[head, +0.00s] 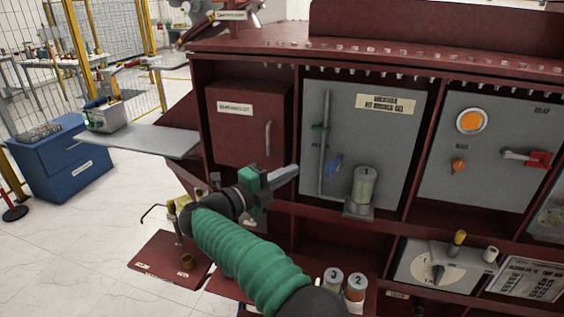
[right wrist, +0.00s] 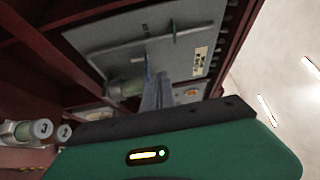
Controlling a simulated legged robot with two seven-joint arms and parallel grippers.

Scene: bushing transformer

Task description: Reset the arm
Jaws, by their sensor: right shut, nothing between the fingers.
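My right arm, with a green ribbed sleeve, comes in from the bottom of the head view. My right gripper (head: 284,173) is shut and empty, held in front of the dark red cabinet (head: 296,130). It points to the right, just left of the grey panel (head: 392,115) with a vertical rod, a blue handle (head: 333,167) and a pale green cylinder (head: 365,185). In the right wrist view the shut fingers (right wrist: 158,92) reach toward that same panel (right wrist: 150,40). I cannot tell whether they touch anything. My left gripper does not show.
Numbered canisters (head: 333,279) stand on the lower shelf close to my forearm. A grey panel (head: 490,150) with an orange button and a red handle is at the right. A grey side shelf (head: 140,138) juts out left near a blue cabinet (head: 70,160). White floor lies open at the lower left.

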